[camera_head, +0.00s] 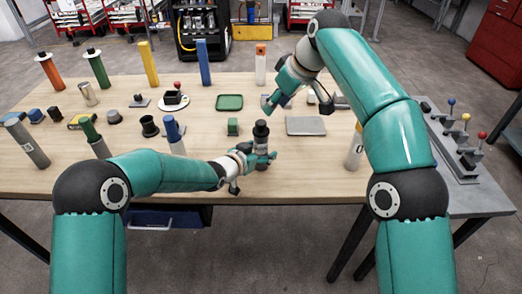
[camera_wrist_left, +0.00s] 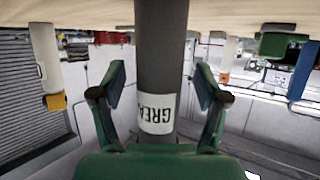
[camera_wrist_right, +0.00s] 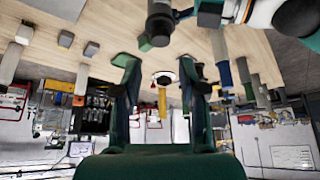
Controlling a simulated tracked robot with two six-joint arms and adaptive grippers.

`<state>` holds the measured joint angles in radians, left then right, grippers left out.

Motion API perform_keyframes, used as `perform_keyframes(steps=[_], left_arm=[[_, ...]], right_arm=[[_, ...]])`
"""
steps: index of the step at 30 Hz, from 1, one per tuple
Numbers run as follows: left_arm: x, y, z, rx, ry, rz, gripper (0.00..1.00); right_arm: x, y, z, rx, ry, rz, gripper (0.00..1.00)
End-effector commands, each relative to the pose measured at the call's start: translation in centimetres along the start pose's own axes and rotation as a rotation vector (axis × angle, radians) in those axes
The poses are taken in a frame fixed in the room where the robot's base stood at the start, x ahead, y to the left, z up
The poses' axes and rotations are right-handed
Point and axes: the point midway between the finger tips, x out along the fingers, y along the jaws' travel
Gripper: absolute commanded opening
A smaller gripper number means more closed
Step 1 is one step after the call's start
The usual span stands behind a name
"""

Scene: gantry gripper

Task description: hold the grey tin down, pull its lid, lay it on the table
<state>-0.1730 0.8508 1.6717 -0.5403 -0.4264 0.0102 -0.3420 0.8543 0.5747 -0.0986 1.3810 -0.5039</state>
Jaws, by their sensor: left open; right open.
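The grey tin (camera_head: 261,130) stands upright near the table's front middle, dark, with a wider dark top. In the left wrist view the tin (camera_wrist_left: 161,60) fills the space between the fingers, its white label partly reading "GREA". My left gripper (camera_head: 268,157) is open, its fingers on either side of the tin's body with gaps visible. My right gripper (camera_head: 296,102) is open and empty, above the table behind and to the right of the tin. The right wrist view shows the tin's dark top (camera_wrist_right: 159,28) beyond the fingers, apart from them. The lid's seam is too small to make out.
A green block (camera_head: 233,126) stands just left of the tin, and a grey flat plate (camera_head: 306,125) lies to its right. A green tray (camera_head: 229,102) is behind. Several posts and cylinders crowd the left side. Bare table (camera_head: 330,180) lies at the front right.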

Motion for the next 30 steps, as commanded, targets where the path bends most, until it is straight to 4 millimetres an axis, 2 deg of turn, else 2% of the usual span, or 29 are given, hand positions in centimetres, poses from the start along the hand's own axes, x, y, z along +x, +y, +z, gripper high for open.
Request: perform_keyframes(steps=[11,23,27,30], left_arm=[[0.54,0.05,-0.03,0.001,0.000,0.001,0.74],[0.54,0.10,-0.02,0.001,0.000,0.001,0.08],[0.55,0.11,-0.01,0.001,0.000,0.002,0.08],[0.55,0.12,-0.01,0.001,0.000,0.002,0.07]], right_arm=[[-0.03,0.04,0.03,0.001,0.000,0.000,0.42],[-0.04,0.07,0.06,0.001,0.000,0.001,0.42],[-0.05,0.08,0.07,-0.014,0.000,0.001,0.62],[-0.05,0.18,-0.11,-0.065,0.008,0.006,0.62]])
